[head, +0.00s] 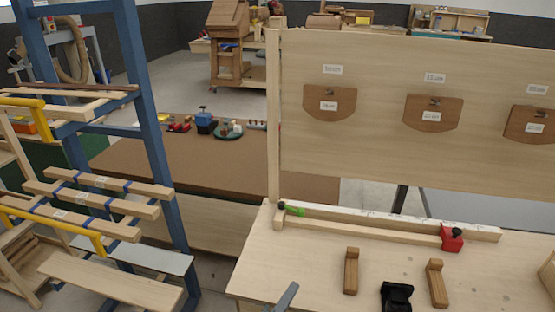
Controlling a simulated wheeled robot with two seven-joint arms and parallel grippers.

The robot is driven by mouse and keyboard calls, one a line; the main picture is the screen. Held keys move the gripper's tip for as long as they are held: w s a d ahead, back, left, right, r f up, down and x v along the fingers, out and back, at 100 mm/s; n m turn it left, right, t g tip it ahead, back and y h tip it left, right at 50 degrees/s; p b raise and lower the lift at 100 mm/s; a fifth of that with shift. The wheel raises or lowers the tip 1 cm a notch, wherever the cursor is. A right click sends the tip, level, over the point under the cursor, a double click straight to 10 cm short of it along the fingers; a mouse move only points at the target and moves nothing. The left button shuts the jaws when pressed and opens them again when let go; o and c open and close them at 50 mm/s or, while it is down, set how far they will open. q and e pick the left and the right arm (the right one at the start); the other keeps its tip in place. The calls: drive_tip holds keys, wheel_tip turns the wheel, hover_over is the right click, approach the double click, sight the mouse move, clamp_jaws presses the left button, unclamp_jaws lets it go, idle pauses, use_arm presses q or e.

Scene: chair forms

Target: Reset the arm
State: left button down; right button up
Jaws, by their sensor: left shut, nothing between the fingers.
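My left gripper (287,296) shows only as a narrow grey tip at the bottom edge, over the front left part of the pale worktable (330,268). Its fingers are together and nothing is held. The rest of my left arm is out of the picture. My right gripper cannot be made out.
Two upright wooden blocks (351,271) and a black object (397,296) stand on the worktable. A wooden rail with a red block (452,238) lies behind them. A board with brown plaques (330,102) rises at the back. A blue rack (140,85) stands left.

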use_arm(q)
drive_tip(key=s+a+f+m+g+y, duration=0.1)
drive_tip(key=s+a+f+m+g, duration=0.35)
drive_tip(key=s, duration=0.35)
drive_tip(key=s+a+f+m+g+y, duration=0.1)
drive_tip(key=s+a+f+m+g, duration=0.2)
drive_tip(key=s+a+m, duration=0.4)
drive_tip(key=s+a+m+g+y, duration=0.1)
drive_tip(key=s+a+g+y, duration=0.4)
drive_tip(key=s+a, duration=1)
wheel_tip(320, 180, down, 33)
drive_tip(key=s+y+b, duration=0.1)
drive_tip(key=s+b, duration=0.1)
drive_tip(key=b, duration=0.3)
drive_tip(key=s+a+f+g+b, duration=0.1)
drive_tip(key=s+a+f+b, duration=0.1)
drive_tip(key=s+f, duration=1.6)
wheel_tip(320, 180, down, 3)
drive_tip(key=shift+s+a+f+m+b, duration=0.2)
drive_tip(key=shift+m+b, duration=0.15)
drive_tip(key=shift+b, duration=0.35)
drive_tip(key=shift+g, duration=0.25)
